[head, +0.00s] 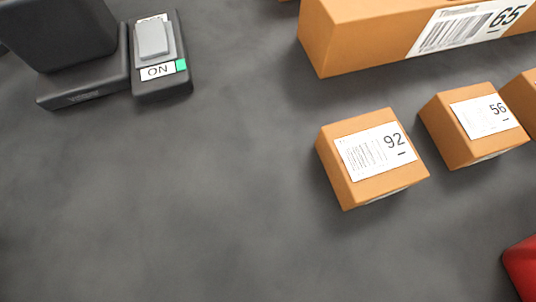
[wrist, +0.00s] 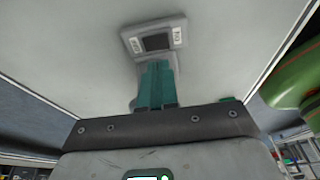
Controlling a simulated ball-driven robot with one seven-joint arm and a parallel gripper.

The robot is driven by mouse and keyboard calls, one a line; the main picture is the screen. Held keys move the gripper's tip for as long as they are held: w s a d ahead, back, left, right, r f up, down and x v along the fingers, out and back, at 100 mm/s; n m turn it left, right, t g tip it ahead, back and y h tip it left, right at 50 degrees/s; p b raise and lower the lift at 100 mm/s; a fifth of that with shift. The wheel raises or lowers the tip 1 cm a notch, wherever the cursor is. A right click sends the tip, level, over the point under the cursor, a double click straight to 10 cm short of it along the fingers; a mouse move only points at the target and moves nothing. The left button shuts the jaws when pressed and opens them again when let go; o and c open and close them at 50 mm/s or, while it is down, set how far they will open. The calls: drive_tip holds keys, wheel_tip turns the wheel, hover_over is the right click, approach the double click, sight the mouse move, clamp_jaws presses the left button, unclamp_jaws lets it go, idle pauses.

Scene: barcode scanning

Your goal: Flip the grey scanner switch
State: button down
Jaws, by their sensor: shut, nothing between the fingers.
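The grey scanner switch (head: 154,40) is a light grey rocker on a small black box at the upper left of the head view. An "ON" label with a green square sits at the near end of its box, and another label at the far end is partly hidden by the rocker. In the wrist view, my gripper (wrist: 157,85) shows as two teal fingers held together, with nothing between them. It points toward a pale overhead surface. My gripper is outside the head view, and I cannot make out the scanner switch in the wrist view.
A black device (head: 65,40) stands left of the switch. Boxes labelled 92 (head: 340,186), 56 (head: 455,143) and 65 (head: 360,45) lie to the right. A red object (head: 522,268) shows at lower right. The dark surface's middle is clear. A grey fixture (wrist: 131,36) is beyond my fingers.

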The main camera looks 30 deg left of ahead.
drive_tip(key=shift+p+v, duration=0.65)
drive_tip(key=shift+v, duration=1.65)
drive_tip(key=shift+s, duration=0.1)
